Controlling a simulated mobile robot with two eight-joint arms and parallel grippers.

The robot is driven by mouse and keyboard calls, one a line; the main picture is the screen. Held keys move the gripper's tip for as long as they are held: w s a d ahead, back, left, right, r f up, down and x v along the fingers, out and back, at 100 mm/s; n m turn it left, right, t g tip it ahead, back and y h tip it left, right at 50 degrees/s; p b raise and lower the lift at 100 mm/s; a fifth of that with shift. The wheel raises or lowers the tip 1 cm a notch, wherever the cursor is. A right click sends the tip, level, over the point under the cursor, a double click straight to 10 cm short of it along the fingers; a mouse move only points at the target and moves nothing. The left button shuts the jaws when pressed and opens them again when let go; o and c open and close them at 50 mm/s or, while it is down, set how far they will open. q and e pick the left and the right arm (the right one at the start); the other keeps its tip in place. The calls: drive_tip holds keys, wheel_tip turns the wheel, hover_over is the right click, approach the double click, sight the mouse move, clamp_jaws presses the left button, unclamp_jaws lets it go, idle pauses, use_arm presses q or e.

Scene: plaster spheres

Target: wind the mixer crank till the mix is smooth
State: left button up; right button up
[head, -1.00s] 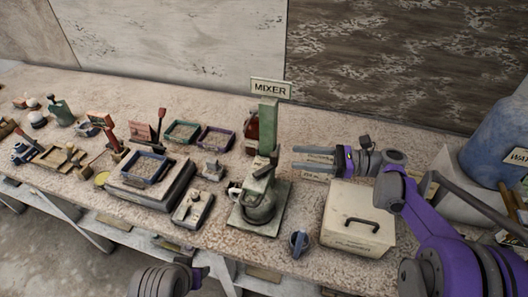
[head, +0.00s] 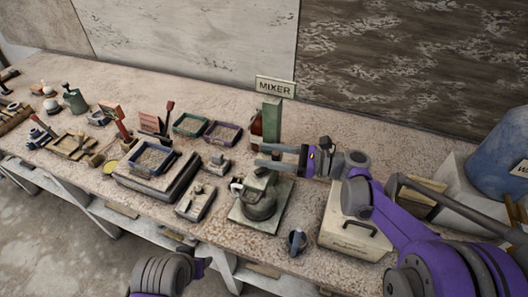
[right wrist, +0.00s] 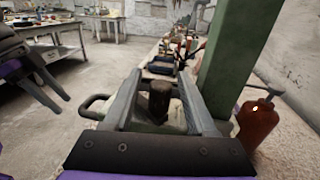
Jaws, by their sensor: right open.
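The mixer has a green post (head: 271,118) and a rounded grey-green bowl (head: 259,205) on a square base plate (head: 284,209). My right gripper (head: 257,155) reaches in from the right over the mixer top, in front of the post. In the right wrist view its open fingers (right wrist: 164,74) lie either side of a dark brown upright knob (right wrist: 159,100), apparently the crank handle, with gaps on both sides. The green post also stands close on the right there (right wrist: 232,60). The mix inside the bowl is hidden.
A cream box with a black handle (head: 350,238) stands right of the mixer, under my right arm. A small blue-grey cup (head: 297,241) is in front. A red-brown bottle (right wrist: 257,124) stands beside the post. Trays (head: 150,160) and tools crowd the left.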

drive_tip(key=shift+w+a, duration=0.1)
drive_tip(key=shift+a, duration=0.45)
clamp_jaws()
drive_tip(key=n+g, duration=0.1)
drive_tip(key=g, duration=0.1)
drive_tip(key=a+n+g, duration=0.1)
drive_tip(key=n+g, duration=0.1)
drive_tip(key=g, duration=0.1)
drive_tip(key=shift+w+b, duration=0.15)
drive_tip(key=shift+b, duration=0.25)
